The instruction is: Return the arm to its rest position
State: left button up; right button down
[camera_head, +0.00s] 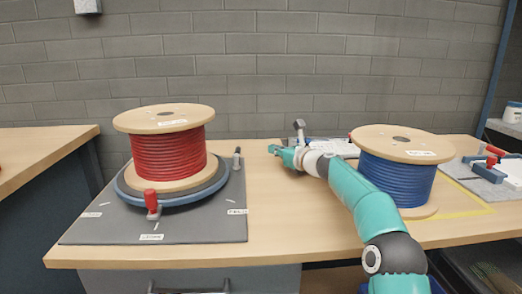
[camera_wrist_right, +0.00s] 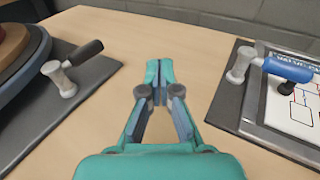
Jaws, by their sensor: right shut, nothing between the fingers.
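My right arm comes in from the lower right of the head view and reaches back over the wooden table (camera_head: 290,238). Its teal gripper (camera_head: 275,150) is near the middle of the table, between the red spool and the blue spool. In the wrist view the right gripper (camera_wrist_right: 158,75) is shut, with its fingertips together and nothing between them. Bare wood shows beneath it. My left gripper is not in view.
A red cable spool (camera_head: 170,155) sits on a round turntable on a grey plate (camera_head: 100,215). A blue cable spool (camera_head: 398,185) stands close beside my right forearm. A blue-handled valve (camera_wrist_right: 262,60) on a diagram board is right of the gripper; a dark-handled lever (camera_wrist_right: 80,58) is left.

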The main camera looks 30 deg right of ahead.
jog(key=shift+s+d, duration=0.4)
jog(key=shift+d, duration=0.3)
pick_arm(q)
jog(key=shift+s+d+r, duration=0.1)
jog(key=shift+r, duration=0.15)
pick_arm(e)
jog(key=shift+a+r, duration=0.1)
jog(key=shift+a, duration=0.1)
